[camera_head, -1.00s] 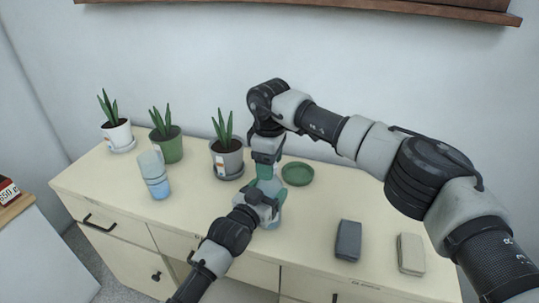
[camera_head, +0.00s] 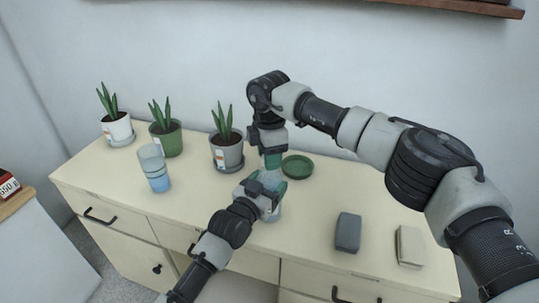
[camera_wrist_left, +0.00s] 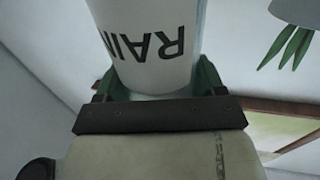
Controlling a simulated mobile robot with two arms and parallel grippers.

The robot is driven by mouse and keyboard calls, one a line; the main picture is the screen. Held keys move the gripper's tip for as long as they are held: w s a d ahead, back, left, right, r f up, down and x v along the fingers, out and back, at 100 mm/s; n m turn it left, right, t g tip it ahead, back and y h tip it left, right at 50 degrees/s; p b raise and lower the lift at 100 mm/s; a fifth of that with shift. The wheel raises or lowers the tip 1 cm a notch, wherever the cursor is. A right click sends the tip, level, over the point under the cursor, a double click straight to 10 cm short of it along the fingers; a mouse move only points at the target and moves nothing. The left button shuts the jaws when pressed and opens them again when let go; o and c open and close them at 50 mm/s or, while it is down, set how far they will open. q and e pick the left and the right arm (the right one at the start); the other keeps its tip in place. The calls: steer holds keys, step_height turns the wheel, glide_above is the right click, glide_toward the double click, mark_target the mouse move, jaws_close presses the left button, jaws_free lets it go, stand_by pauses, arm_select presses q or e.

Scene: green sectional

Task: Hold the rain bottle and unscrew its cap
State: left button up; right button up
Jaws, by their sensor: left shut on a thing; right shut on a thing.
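The rain bottle (camera_head: 270,177) stands upright near the middle of the cabinet top. It is pale and partly hidden by my left gripper. In the left wrist view its white label (camera_wrist_left: 152,42) reads "RAIN" upside down. My left gripper (camera_head: 270,187) comes from the front and is shut around the bottle, a green finger on each side. My right gripper (camera_head: 272,161) points down from above, directly over the bottle's top, and is shut on the cap. Its fingers hide the cap, and I cannot tell whether the cap touches the bottle's neck.
Potted plants in white (camera_head: 117,128), green (camera_head: 167,143) and grey (camera_head: 227,155) pots stand left. A blue-and-clear cup (camera_head: 155,168) stands before them. A green saucer (camera_head: 297,167) lies behind the bottle. A dark grey block (camera_head: 347,233) and a beige block (camera_head: 410,246) lie right.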

steer(key=n, duration=0.7)
steer(key=shift+r, duration=0.1)
steer(key=n, duration=1.3)
steer(key=shift+n, duration=0.3)
steer(key=n, duration=0.6)
steer(key=shift+n, duration=0.4)
steer(key=n, duration=0.8)
steer(key=shift+n, duration=0.4)
steer(key=n, duration=0.4)
steer(key=shift+n, duration=0.3)
steer(key=n, duration=0.6)
steer(key=shift+r, duration=0.1)
